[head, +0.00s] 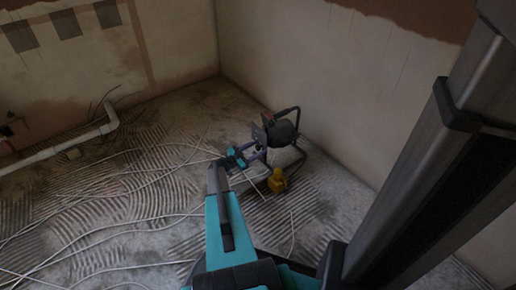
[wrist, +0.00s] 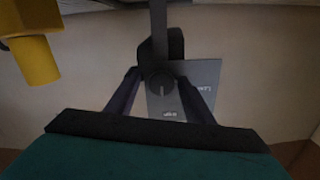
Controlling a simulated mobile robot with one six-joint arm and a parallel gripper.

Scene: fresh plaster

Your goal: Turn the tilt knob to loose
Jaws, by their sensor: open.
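A dark work lamp (head: 281,132) on a tubular frame stands on the floor near the right wall. In the wrist view the round dark tilt knob (wrist: 161,84) has a thin pale line across its face. It sits on a dark bracket (wrist: 175,45) in front of a grey plate (wrist: 206,76) with small upside-down lettering, partly hidden. My gripper (wrist: 160,78) is open, with one dark finger on each side of the knob. I cannot tell whether the fingers touch it. In the head view my gripper (head: 258,154) is at the lamp's left side, and the knob cannot be made out.
A yellow object (head: 277,181) is at the lamp's near side, and a yellow cylinder (wrist: 35,60) shows at upper left in the wrist view. Pale cables (head: 130,190) cross the ridged floor. A white pipe (head: 60,149) runs along the left. Plaster walls stand behind the lamp.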

